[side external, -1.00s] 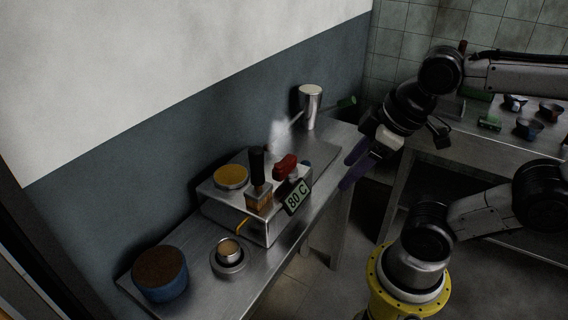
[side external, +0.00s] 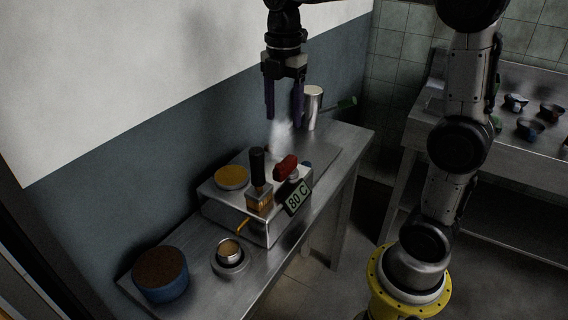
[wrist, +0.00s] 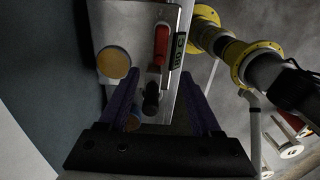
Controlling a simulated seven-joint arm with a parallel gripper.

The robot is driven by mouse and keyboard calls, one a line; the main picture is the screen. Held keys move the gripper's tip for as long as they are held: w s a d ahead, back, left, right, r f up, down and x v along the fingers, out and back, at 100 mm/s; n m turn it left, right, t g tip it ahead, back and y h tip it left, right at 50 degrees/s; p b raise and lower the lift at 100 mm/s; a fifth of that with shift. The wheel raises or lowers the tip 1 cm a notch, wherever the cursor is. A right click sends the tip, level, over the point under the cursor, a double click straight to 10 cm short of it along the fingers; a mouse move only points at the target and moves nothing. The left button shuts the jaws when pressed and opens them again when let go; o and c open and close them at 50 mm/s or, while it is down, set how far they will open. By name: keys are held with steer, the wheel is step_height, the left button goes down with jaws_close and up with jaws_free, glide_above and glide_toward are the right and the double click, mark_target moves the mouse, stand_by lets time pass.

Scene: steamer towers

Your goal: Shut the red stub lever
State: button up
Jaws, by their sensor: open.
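The red stub lever (side external: 286,167) sits on top of the metal steamer box (side external: 268,230), beside the sign reading 80 C (side external: 298,198). In the wrist view the red lever (wrist: 161,45) lies beyond the fingertips, to the right of centre on the box. My gripper (side external: 283,118) is open and empty, pointing down in the air above the bench, clear of the lever. The gripper also shows in the wrist view (wrist: 165,100), with its two purple fingers spread apart.
A black-handled lever (side external: 258,170) stands just left of the red one. Steam (side external: 280,137) rises behind them, near a metal cup (side external: 312,105). A yellow-topped round lid (side external: 231,177), a small cup (side external: 229,252) and a blue pot (side external: 160,275) are to the left.

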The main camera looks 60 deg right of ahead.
mark_target(284, 163)
step_height(284, 163, down, 14)
stand_by(0.6)
jaws_close()
